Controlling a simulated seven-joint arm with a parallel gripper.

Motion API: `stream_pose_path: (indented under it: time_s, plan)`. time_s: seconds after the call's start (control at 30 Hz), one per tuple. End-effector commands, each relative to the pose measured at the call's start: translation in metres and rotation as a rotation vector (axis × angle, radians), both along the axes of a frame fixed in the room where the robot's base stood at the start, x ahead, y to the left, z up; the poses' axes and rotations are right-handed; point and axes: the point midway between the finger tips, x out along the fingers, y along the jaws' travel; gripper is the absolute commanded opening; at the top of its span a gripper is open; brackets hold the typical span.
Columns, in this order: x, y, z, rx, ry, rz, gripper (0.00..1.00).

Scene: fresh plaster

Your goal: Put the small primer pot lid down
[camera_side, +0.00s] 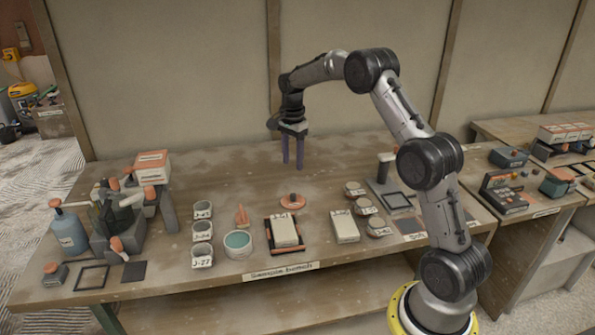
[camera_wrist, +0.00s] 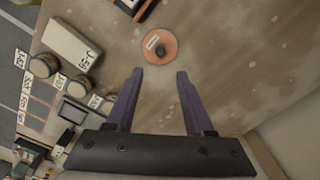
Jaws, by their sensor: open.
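The small primer pot lid (camera_side: 293,201) is an orange disc with a dark knob, lying flat on the wooden bench. It also shows in the wrist view (camera_wrist: 160,46), with a pale label on it, beyond my fingertips. My gripper (camera_side: 293,166) is open and empty above the bench, behind the lid and apart from it. Its two purple fingers (camera_wrist: 157,72) stand apart with nothing between them. An open white pot with teal contents (camera_side: 238,244) stands in front and to the left of the lid.
A dark tray with a pale block (camera_side: 285,232) sits just in front of the lid. A pale box (camera_side: 344,226) and several round lidded pots (camera_side: 366,206) stand to the right. Labelled cups (camera_side: 202,232) stand to the left. The bench (camera_side: 235,175) behind the lid is clear.

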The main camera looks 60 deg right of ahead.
Motion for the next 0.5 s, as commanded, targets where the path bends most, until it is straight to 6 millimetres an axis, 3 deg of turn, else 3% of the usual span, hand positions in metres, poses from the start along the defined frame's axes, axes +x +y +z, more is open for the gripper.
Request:
stream_pose_path:
  time_s: [0.17, 0.27, 0.5]
  plan:
    - [-0.008, 0.024, 0.035, -0.018, -0.033, 0.115, 0.53]
    - [-0.025, 0.054, 0.07, -0.042, -0.071, 0.27, 0.53]
    - [-0.095, 0.134, 0.139, -0.124, -0.169, 0.712, 0.53]
